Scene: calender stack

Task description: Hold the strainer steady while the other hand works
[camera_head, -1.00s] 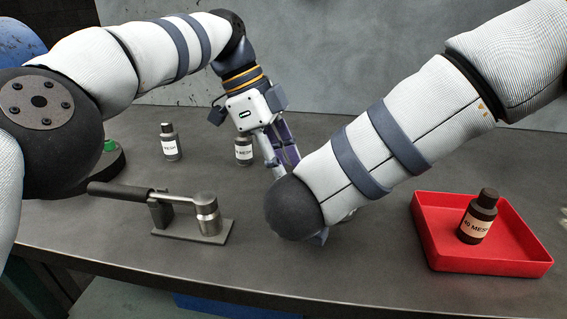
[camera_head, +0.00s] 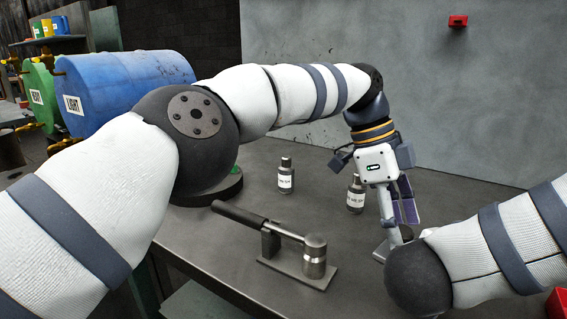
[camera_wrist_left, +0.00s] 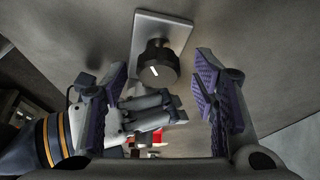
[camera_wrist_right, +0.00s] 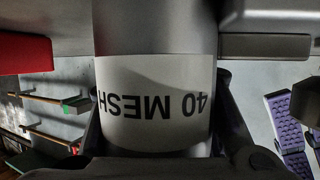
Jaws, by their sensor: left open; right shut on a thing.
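No strainer can be told for sure; the nearest fit is a grey cylinder labelled 40 MESH (camera_wrist_right: 150,120), upside down in the right wrist view. My right gripper (camera_wrist_right: 158,105) is shut on it. In the head view that gripper is hidden behind my right forearm. My left gripper (camera_head: 397,225) is open, pointing down at the table. In the left wrist view a grey plate with a dark round knob (camera_wrist_left: 158,65) lies between and beyond its spread fingers, with nothing gripped. Part of this plate (camera_head: 381,252) shows in the head view.
Two small labelled bottles (camera_head: 286,178) (camera_head: 355,196) stand behind. A black-handled lever device with a metal cylinder (camera_head: 314,262) sits in front. A red tray (camera_head: 559,303) shows at the right edge.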

